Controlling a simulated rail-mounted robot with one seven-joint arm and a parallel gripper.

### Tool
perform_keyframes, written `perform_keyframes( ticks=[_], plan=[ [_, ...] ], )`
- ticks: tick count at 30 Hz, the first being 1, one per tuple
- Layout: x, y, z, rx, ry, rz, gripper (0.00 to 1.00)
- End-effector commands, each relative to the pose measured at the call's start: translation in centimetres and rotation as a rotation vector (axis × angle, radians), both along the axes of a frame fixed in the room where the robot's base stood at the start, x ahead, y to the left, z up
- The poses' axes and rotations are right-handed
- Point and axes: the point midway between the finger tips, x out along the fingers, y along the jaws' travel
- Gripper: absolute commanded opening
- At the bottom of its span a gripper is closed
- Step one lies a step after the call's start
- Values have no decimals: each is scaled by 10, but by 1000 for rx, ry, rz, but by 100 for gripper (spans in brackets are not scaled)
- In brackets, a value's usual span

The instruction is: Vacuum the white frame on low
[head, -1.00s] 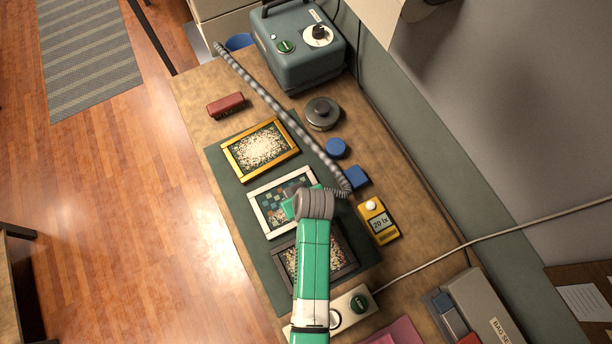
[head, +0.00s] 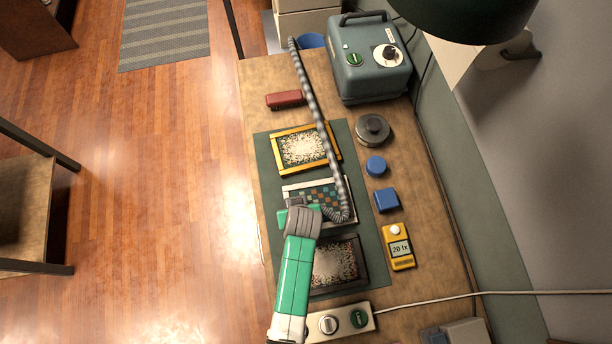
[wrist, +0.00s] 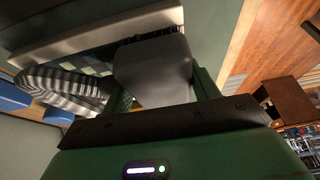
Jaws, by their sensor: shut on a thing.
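The white frame (head: 316,188) lies on a dark green mat (head: 274,165), between a gold frame (head: 307,146) and a dark frame (head: 338,266). Its picture shows teal and brown squares, with its lower left part hidden by my arm. My gripper (wrist: 158,92) is shut on a dark grey vacuum nozzle (wrist: 150,65) with bristles at its far edge, over or at the white frame; contact is unclear. A grey ribbed hose (head: 321,121) crosses the gold frame and loops over the white frame's right side. The blue-grey vacuum (head: 374,85) has a dial and a green button; its setting is unreadable.
Pale specks cover the gold and dark frames' pictures. Right of the mat stand a grey round weight (head: 373,130), a blue disc (head: 376,166), a blue block (head: 387,200) and a yellow meter (head: 398,247) reading 20 lx. A red brush-like block (head: 285,99) lies behind the mat.

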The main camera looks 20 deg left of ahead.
Motion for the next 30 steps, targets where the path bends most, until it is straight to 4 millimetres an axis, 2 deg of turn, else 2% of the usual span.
perform_keyframes(
  ticks=[3, 21, 30],
  plan=[
    [1, -1, 26, 0, -4, -1, 38],
    [1, -3, 78, 0, -1, -3, 38],
    [1, -3, 81, 0, -1, -3, 38]
  ],
)
